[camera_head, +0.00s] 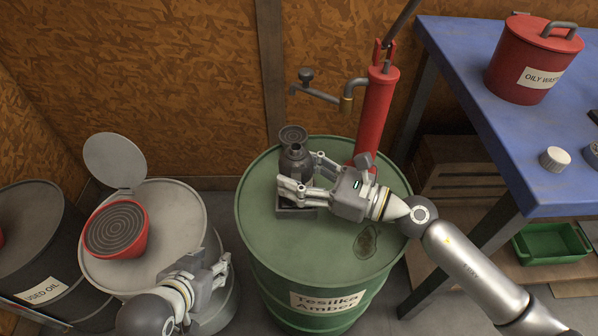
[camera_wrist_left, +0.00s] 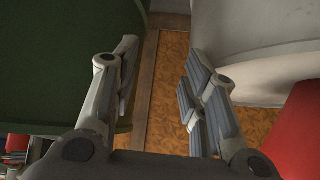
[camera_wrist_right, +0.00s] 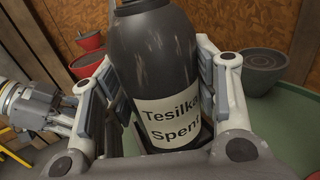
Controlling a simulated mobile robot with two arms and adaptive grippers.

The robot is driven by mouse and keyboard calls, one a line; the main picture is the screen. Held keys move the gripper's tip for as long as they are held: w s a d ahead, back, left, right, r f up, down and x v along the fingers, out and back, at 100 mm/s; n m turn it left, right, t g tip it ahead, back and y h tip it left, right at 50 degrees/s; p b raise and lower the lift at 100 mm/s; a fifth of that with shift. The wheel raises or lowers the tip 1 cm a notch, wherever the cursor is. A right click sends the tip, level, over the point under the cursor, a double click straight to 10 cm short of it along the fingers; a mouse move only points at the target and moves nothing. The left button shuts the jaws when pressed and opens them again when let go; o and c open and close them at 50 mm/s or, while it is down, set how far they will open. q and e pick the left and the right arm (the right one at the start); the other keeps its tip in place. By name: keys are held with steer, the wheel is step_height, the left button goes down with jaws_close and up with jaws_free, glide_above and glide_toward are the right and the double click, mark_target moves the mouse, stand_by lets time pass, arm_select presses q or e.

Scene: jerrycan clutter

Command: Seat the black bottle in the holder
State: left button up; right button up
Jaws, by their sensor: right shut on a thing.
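The black bottle (camera_head: 296,160) stands about upright on the green drum, at the holder. In the right wrist view the bottle (camera_wrist_right: 158,60) shows a white "Tesilka Spent" label. My right gripper (camera_head: 302,174) is shut on the bottle, one finger on each side. The holder (camera_head: 290,211) is a small grey square frame on the drum top, around or under the bottle's base; fingers hide much of it. I cannot tell whether the bottle is fully down in it. My left gripper (camera_head: 222,268) is open and empty by the pale drum; its spread fingers show in the left wrist view (camera_wrist_left: 158,95).
The green drum (camera_head: 262,235) also carries a ringed grey pot (camera_head: 293,134) behind the bottle and a red pump (camera_head: 375,115). A ringed red bucket (camera_head: 117,230) sits on the pale drum (camera_head: 185,205). A blue table (camera_head: 465,60) stands right, holding an oily-waste can (camera_head: 530,62).

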steer(key=shift+f, duration=0.15)
steer(key=o, duration=1.3)
arm_select(q)
steer(key=shift+w+d+r+t, duration=0.2)
steer(key=shift+w+r+t, duration=0.2)
steer(key=shift+w, duration=0.1)
steer(key=shift+s+f, duration=0.1)
steer(key=shift+s, duration=0.05)
